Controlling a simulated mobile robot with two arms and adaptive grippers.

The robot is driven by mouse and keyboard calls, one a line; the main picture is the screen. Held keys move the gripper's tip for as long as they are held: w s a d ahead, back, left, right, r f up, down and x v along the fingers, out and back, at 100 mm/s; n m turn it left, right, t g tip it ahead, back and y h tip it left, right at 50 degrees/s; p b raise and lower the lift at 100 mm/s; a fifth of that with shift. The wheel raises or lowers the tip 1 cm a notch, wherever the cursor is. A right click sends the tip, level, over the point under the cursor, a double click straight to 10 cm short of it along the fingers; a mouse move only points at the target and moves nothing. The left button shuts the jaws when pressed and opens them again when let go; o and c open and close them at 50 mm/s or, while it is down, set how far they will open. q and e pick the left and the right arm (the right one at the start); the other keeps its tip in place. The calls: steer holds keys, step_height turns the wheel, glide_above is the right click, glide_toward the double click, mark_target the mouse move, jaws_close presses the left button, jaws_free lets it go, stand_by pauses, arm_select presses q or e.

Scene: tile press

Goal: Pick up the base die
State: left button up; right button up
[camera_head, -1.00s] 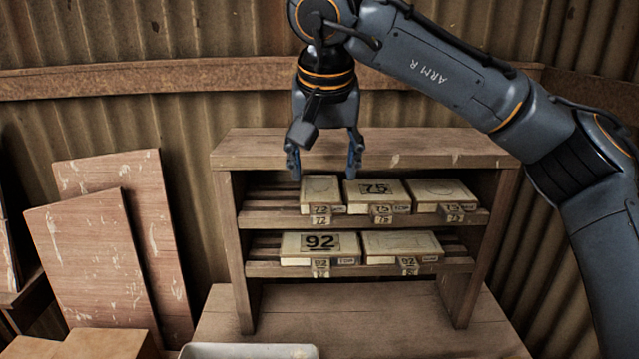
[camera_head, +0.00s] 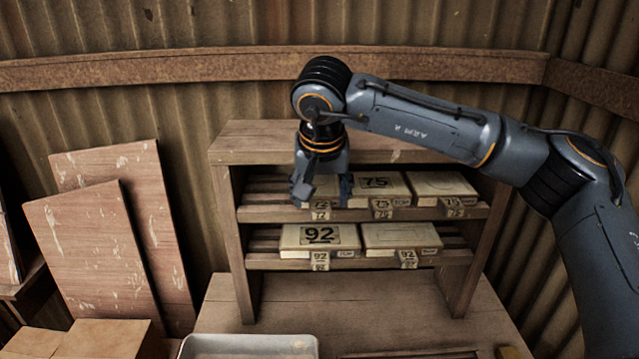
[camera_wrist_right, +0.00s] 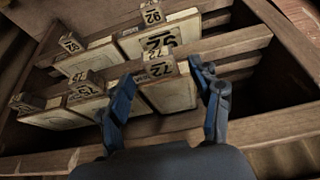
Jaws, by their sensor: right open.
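My right gripper (camera_head: 322,196) is open at the left end of the rack's upper shelf. Its fingers stand on either side of a pale flat die (camera_head: 325,188) with a small 72 tag, partly hidden by the gripper. In the right wrist view this die (camera_wrist_right: 172,97) lies between the two blue fingertips (camera_wrist_right: 167,80), not visibly gripped. On the lower shelf lie a die marked 92 (camera_head: 320,238) and a plain-topped one (camera_head: 400,237). Which is the base die cannot be told. My left gripper is not in view.
The wooden rack (camera_head: 232,240) has a top board (camera_head: 250,143) just behind and above the gripper, and side posts. A pale tray (camera_head: 250,345) stands in front on the bench. Boards (camera_head: 85,250) lean on the left. The bench (camera_head: 350,300) under the rack is clear.

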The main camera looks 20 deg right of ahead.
mark_target(321, 206)
steer(key=shift+x, duration=1.55)
steer(key=shift+r, duration=0.15)
steer(key=c, duration=0.5)
jaws_close()
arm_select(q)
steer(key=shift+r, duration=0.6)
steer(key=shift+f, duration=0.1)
arm_select(e)
steer(key=shift+w+r, duration=0.1)
steer(key=shift+r, duration=0.05)
